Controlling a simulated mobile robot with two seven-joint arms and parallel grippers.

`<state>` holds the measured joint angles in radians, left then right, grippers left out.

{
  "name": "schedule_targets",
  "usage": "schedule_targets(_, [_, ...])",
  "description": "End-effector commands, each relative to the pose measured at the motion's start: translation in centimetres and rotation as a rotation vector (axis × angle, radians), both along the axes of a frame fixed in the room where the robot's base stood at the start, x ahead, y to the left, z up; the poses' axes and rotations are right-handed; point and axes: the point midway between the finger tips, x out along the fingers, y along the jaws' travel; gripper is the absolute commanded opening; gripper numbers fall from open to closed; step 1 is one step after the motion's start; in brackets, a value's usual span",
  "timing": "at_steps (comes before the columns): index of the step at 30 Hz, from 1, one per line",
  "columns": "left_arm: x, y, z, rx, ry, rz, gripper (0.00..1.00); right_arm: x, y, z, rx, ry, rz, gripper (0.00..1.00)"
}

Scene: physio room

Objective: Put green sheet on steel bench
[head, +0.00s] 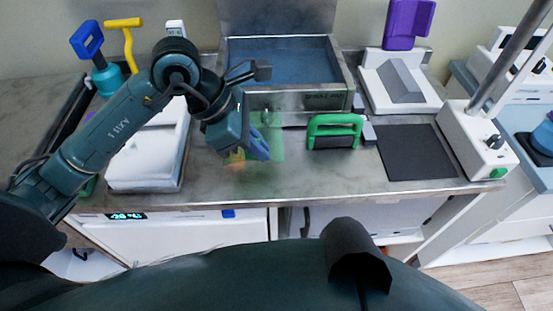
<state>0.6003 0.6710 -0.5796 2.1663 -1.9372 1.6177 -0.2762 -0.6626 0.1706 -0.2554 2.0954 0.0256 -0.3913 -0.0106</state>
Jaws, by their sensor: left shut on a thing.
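The green sheet (275,145) is a thin, see-through green piece at the middle of the steel bench (320,180), in front of the sink. My left gripper (248,153) reaches in from the left and is shut on the sheet at its left side. The gripper hides part of the sheet, and a faint green tint shows on the bench below. Whether the sheet touches the bench I cannot tell. My right gripper is not in view.
A sink (285,70) lies behind. A green-handled block (335,131) and a dark mat (416,152) are to the right. A white box (147,160) stands left. A purple-topped device (400,85) is at the back right. The front strip of the bench is clear.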

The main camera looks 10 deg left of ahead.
Motion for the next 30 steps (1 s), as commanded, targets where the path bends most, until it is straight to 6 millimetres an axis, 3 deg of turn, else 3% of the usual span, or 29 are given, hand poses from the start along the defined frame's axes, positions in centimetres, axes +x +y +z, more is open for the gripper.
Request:
schedule_targets(6, [-0.2, 0.0, -4.1, 0.001, 0.009, 0.007, 0.0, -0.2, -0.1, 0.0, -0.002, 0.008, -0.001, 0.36])
schedule_targets(14, [-0.1, 0.0, -6.4, 0.001, 0.005, 0.006, 0.0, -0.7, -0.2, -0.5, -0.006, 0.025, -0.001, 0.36])
schedule_targets(19, [-0.1, 0.0, -8.8, 0.0, 0.007, 0.003, 0.0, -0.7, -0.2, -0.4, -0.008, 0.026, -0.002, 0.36])
schedule_targets(30, [0.0, 0.0, -9.7, 0.002, 0.002, 0.003, 0.0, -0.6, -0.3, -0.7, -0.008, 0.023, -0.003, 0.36])
